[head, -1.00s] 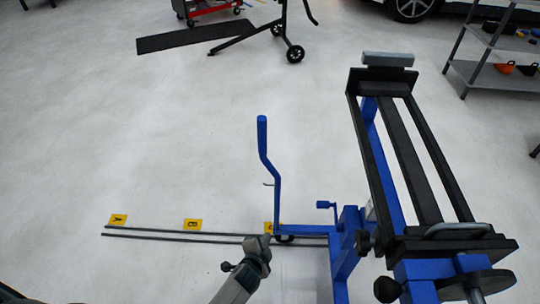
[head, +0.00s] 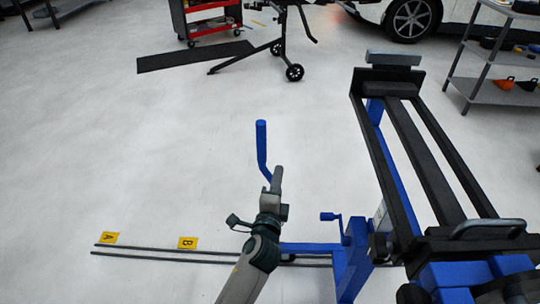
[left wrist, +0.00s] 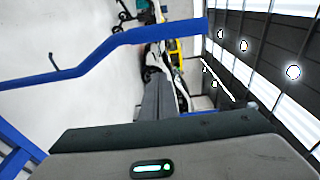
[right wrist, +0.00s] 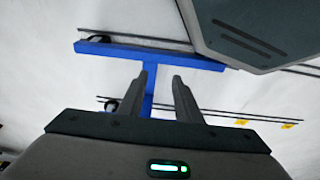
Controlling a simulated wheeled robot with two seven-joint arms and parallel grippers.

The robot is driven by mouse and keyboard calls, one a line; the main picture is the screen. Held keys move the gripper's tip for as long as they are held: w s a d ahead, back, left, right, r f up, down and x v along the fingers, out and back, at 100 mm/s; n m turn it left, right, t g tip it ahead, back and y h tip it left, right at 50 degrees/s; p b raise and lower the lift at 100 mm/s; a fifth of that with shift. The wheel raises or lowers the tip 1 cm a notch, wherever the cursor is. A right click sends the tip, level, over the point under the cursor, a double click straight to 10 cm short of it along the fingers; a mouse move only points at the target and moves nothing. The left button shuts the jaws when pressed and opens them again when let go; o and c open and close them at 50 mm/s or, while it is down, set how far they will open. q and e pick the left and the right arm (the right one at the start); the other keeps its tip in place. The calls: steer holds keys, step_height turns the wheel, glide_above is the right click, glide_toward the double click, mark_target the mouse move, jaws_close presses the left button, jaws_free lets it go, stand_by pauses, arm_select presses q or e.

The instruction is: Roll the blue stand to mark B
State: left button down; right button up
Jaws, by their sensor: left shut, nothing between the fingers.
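The blue stand (head: 355,262) carries a black-railed frame and has an upright blue handle (head: 262,145) at its left. Its base lies along two dark floor rails. Yellow mark B (head: 187,243) lies by the rails, left of the stand. My left gripper (head: 278,172) is shut and empty, close beside the handle; its lower part is hidden behind the gripper. In the left wrist view, the handle (left wrist: 90,60) crosses just ahead of the shut fingers; contact is unclear. My right gripper (right wrist: 164,78) is open and empty, above the stand's blue base (right wrist: 150,52).
Yellow mark A (head: 109,238) lies left of B on the floor. A black ramp stand (head: 195,58), a red cart (head: 208,20) and a grey shelf (head: 490,70) stand farther back.

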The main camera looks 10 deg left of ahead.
arm_select(q)
steer(key=shift+w, duration=0.1)
